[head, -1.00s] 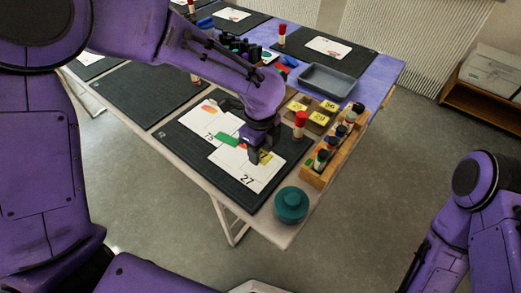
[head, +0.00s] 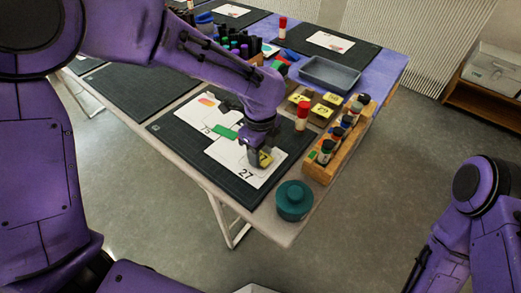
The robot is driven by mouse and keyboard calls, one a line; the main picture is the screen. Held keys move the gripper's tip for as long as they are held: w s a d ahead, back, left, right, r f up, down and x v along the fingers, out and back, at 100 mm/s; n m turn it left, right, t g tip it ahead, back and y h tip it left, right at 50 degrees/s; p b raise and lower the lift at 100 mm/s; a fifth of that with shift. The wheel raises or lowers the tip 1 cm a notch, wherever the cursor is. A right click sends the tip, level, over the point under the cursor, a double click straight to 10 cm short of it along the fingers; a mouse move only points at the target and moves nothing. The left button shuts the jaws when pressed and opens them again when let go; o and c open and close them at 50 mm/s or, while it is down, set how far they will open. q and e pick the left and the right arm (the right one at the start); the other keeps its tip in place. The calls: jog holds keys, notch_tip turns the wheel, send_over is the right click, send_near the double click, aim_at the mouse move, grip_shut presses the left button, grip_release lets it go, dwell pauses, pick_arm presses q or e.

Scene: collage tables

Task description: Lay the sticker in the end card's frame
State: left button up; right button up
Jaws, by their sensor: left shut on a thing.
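My left gripper (head: 258,158) is low over the white card marked 27 (head: 240,172), shut on a small yellow sticker (head: 265,160). The fingers hide part of the sticker and of the card's frame, so I cannot tell whether the sticker touches the card. A green piece (head: 225,132) lies where the two cards meet. My right arm shows at the right edge, but its gripper is out of view.
A teal round pot (head: 294,200) stands at the near table corner. A wooden rack (head: 322,172) with several bottles stands right of the mat. A red-capped glue stick (head: 302,116), yellow-topped blocks (head: 322,111) and a grey tray (head: 330,74) are behind. Free floor lies right of the table.

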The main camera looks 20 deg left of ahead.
pick_arm(q)
jog(key=shift+a+r+p, duration=0.1)
jog(key=shift+p, duration=0.25)
jog(key=o, duration=0.8)
notch_tip(320, 180, up, 10)
jog(key=shift+r+p, duration=0.2)
jog(key=shift+p, duration=0.7)
